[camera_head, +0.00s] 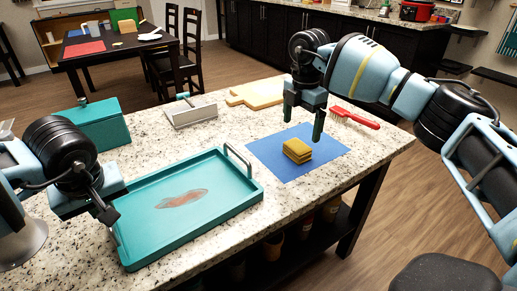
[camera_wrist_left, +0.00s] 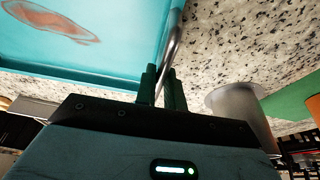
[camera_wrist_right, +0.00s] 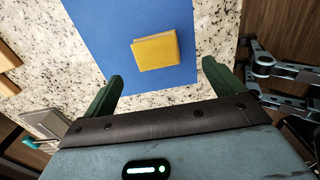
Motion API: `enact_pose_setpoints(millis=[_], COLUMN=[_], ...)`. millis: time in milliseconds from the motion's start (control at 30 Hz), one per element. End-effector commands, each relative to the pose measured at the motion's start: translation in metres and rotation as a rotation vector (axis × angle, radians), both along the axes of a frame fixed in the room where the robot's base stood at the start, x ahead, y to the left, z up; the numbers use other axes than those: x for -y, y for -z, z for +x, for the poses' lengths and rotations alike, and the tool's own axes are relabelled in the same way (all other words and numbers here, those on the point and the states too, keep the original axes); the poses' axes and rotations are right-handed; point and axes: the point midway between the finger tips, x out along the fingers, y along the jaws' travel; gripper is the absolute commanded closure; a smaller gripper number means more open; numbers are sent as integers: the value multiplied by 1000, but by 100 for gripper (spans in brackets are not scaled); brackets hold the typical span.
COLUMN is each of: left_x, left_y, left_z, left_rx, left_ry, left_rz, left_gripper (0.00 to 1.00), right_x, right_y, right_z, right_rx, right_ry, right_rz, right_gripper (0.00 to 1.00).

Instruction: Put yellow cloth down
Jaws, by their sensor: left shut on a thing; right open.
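The yellow cloth (camera_head: 297,151) is a folded stack lying on a blue mat (camera_head: 270,157) on the counter. It also shows in the right wrist view (camera_wrist_right: 156,52), flat on the blue mat (camera_wrist_right: 112,30). My right gripper (camera_head: 304,124) is open and empty, above and just behind the cloth, with fingers pointing down and apart from it. Its spread fingers show in the right wrist view (camera_wrist_right: 160,88). My left gripper (camera_wrist_left: 163,88) is shut on the metal handle (camera_wrist_left: 173,50) of the teal tray (camera_head: 245,192), at the tray's left end.
A reddish-brown stain (camera_head: 182,198) marks the tray floor. A red brush (camera_head: 355,118), a cutting board (camera_head: 256,93), a grey holder (camera_head: 191,114) and a teal box (camera_head: 98,125) stand along the back. The blue mat is bare around the cloth.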

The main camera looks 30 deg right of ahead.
Motion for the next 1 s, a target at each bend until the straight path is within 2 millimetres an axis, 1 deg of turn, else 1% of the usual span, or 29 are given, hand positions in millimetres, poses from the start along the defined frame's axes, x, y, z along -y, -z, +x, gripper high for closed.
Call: enact_pose_setpoints(millis=[33, 133, 233, 467, 567, 800, 900, 1000], left_x=[0, 0, 0, 0, 0, 0, 0, 0], left_y=[0, 0, 0, 0, 0, 0, 0, 0], left_z=[0, 0, 0, 0, 0, 0, 0, 0], left_rx=[0, 0, 0, 0, 0, 0, 0, 0], left_ry=[0, 0, 0, 0, 0, 0, 0, 0], left_rz=[0, 0, 0, 0, 0, 0, 0, 0], left_gripper=[100, 100, 100, 100, 100, 100, 100, 100], right_x=[0, 0, 0, 0, 0, 1, 1, 1], right_y=[9, 21, 28, 32, 42, 74, 81, 83], right_z=[-1, 0, 0, 0, 2, 5, 5, 5], right_rx=[-2, -1, 0, 0, -2, -2, 0, 1], right_ry=[0, -1, -1, -1, -1, -2, -2, -1], right_rz=[-1, 0, 1, 1, 1, 0, 1, 1], right_gripper=[6, 6, 6, 6, 6, 6, 6, 6])
